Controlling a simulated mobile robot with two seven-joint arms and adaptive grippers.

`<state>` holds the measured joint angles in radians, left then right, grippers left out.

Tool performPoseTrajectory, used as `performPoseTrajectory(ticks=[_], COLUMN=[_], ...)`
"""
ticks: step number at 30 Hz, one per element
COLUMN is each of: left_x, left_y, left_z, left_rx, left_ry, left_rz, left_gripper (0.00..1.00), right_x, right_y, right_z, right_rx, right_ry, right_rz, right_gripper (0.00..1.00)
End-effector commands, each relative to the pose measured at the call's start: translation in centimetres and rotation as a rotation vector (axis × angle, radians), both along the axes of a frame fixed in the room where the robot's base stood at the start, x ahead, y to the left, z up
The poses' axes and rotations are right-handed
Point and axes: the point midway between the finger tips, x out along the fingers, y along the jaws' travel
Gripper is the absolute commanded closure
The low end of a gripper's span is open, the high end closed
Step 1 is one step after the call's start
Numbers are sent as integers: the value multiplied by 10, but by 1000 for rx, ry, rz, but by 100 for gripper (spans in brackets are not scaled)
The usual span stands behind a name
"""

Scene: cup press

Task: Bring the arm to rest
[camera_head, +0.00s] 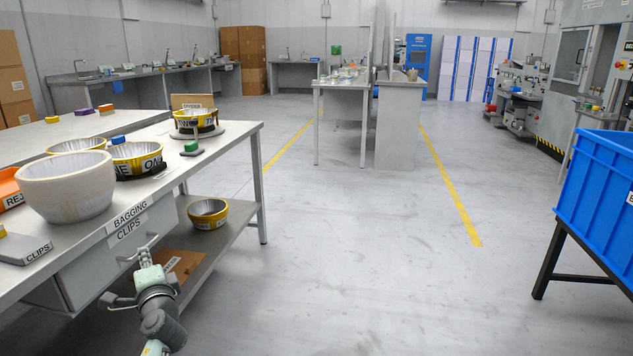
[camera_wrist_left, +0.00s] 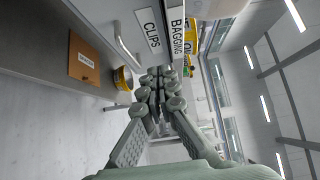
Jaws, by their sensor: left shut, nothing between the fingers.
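My left gripper (camera_head: 145,258) is low in front of the workbench, by the drawer handle (camera_head: 137,250). Its fingers are shut with nothing between them. In the left wrist view the closed fingertips (camera_wrist_left: 158,84) point at the drawer front labelled "BAGGING CLIPS" (camera_head: 128,238). The handle also shows there (camera_wrist_left: 123,45), beside the fingers. I cannot tell whether the fingers touch it. The drawer looks closed. My right gripper is in neither view.
The workbench (camera_head: 228,134) holds a large pale bowl (camera_head: 66,188) and several yellow-banded bowls. A blue crate (camera_head: 600,180) stands at right. The middle floor is clear.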

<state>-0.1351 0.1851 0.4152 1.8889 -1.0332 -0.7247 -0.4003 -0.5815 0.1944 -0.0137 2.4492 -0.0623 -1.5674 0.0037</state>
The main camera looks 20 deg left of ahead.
Motion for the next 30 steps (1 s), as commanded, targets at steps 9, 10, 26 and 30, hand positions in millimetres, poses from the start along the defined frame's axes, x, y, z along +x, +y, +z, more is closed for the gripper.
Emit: performPoseTrajectory(ticks=[9, 10, 26, 30], left_x=[-11, -15, -150, -159], left_y=[-69, -84, -322, -334], left_z=[-89, -105, -258, -262], left_rx=[-399, -474, -1349, -1385], left_ry=[-14, -10, 266, 286], left_rz=[-46, -46, 133, 150], left_gripper=[100, 100, 100, 100], right_x=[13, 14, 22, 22], right_y=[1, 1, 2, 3], right_z=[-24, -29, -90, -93], right_rx=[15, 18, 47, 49], right_ry=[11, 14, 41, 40], right_rz=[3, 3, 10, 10], right_gripper=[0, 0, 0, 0])
